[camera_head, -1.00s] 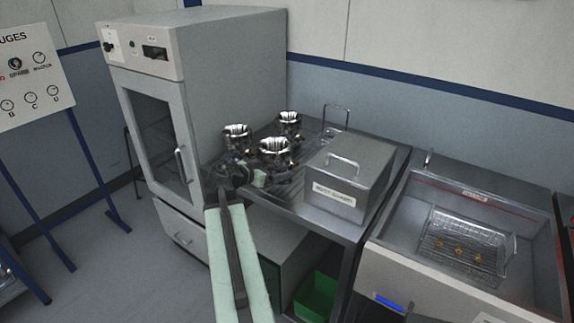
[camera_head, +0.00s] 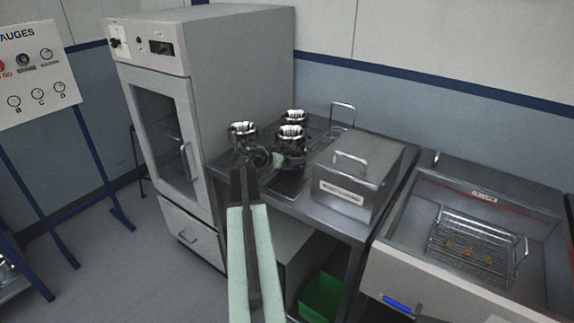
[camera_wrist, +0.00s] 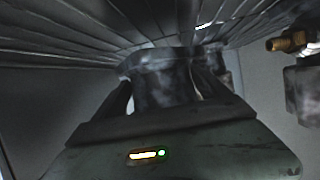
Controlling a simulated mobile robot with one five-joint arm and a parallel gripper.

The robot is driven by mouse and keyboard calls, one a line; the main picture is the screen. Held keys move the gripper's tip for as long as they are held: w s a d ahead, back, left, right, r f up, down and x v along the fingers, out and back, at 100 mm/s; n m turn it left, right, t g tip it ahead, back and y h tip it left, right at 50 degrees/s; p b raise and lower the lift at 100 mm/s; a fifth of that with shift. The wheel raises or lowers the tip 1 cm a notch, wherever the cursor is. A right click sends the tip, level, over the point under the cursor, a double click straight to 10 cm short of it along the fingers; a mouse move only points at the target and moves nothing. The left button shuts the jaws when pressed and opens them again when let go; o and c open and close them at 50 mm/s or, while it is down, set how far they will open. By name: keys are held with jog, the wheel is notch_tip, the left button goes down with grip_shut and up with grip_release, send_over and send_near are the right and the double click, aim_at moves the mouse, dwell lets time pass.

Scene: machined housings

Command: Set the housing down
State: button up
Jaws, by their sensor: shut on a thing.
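Three shiny metal housings show in the head view. The held housing (camera_head: 291,143) is at front right of the group, upright, over the grooved steel bench top (camera_head: 289,182). My gripper (camera_head: 275,160) reaches it from the front left and is shut on it. A second housing (camera_head: 243,136) stands to the left and a third housing (camera_head: 294,117) behind. I cannot tell whether the held housing's base touches the bench.
A lidded steel box (camera_head: 356,180) stands close on the right. The oven cabinet (camera_head: 160,110) is on the left. A sink (camera_head: 400,262) with a wire basket (camera_head: 470,243) lies further right. A green bin (camera_head: 321,297) is below. A brass fitting (camera_wrist: 285,43) shows beside the gripper.

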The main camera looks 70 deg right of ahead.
notch_tip(320, 180, down, 3)
jog(key=shift+r+b, duration=0.15)
jog(key=shift+b, duration=0.65)
jog(key=shift+w+a+r, duration=0.15)
jog(key=shift+w+r, duration=0.05)
jog(key=shift+f, duration=0.15)
jog(key=o, duration=1.9)
jog(key=shift+s, duration=0.1)
jog(key=shift+a+r+p, duration=0.25)
jog(key=shift+r+p, duration=0.1)
jog(key=shift+p, duration=0.05)
jog(key=p+v, duration=0.4)
jog(key=v, duration=0.6)
jog(key=shift+a+r, duration=0.1)
jog(key=shift+a, duration=0.15)
jog(key=shift+w+a, duration=0.3)
jog(key=shift+a, duration=0.1)
